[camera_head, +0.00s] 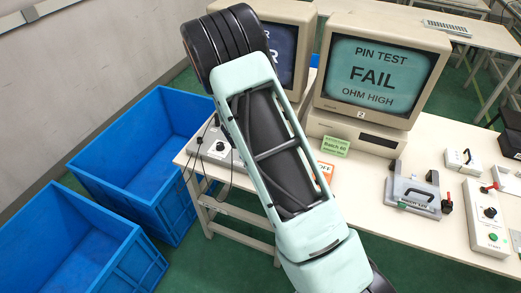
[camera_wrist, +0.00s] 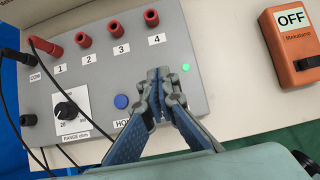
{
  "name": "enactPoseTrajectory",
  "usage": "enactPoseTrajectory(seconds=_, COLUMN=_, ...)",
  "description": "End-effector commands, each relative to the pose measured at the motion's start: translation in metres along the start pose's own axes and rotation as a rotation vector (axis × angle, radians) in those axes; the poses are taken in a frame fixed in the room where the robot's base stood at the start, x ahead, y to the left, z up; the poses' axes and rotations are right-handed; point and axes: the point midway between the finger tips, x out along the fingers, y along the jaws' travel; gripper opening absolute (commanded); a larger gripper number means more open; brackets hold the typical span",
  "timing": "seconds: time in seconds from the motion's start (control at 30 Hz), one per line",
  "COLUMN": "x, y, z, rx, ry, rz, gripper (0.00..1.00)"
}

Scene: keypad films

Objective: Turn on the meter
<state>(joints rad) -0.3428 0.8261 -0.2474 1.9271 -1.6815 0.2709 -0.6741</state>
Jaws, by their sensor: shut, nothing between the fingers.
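An orange handheld unit (camera_wrist: 292,45) shows OFF on its white display and lies on the table at the right of the wrist view. In the head view only part of its orange body (camera_head: 326,172) shows beside my arm. A grey box (camera_wrist: 205,75) carries a row of red sockets, a RANGE ohms knob (camera_wrist: 66,110), a blue button (camera_wrist: 121,101) and a lit green light (camera_wrist: 186,67). My gripper (camera_wrist: 158,72) is shut and empty over the grey box, between the blue button and the green light. I cannot tell whether its tips touch the box.
Black leads (camera_wrist: 18,100) hang over the grey box's left side. A monitor (camera_head: 375,75) reads PIN TEST FAIL OHM HIGH. A grey fixture (camera_head: 413,193) and a control box (camera_head: 487,218) stand on the table's right. Blue crates (camera_head: 130,150) stand on the floor at left.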

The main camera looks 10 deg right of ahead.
Motion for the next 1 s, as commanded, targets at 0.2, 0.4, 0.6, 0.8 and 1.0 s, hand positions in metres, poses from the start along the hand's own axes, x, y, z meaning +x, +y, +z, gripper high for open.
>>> enactPoseTrajectory(seconds=0.2, x=-0.006, y=0.0, z=0.005, rx=0.0, ry=0.0, rz=0.0, gripper=0.0)
enactPoseTrajectory(seconds=0.4, x=-0.013, y=0.0, z=0.009, rx=-0.001, ry=0.0, rz=0.0, gripper=0.0)
enactPoseTrajectory(seconds=0.6, x=-0.013, y=0.0, z=0.009, rx=-0.001, ry=0.0, rz=0.0, gripper=0.0)
enactPoseTrajectory(seconds=0.8, x=-0.014, y=0.001, z=0.009, rx=0.0, ry=0.0, rz=0.0, gripper=0.0)
enactPoseTrajectory(seconds=1.0, x=-0.027, y=0.007, z=0.006, rx=0.0, ry=0.0, rz=0.0, gripper=0.0)
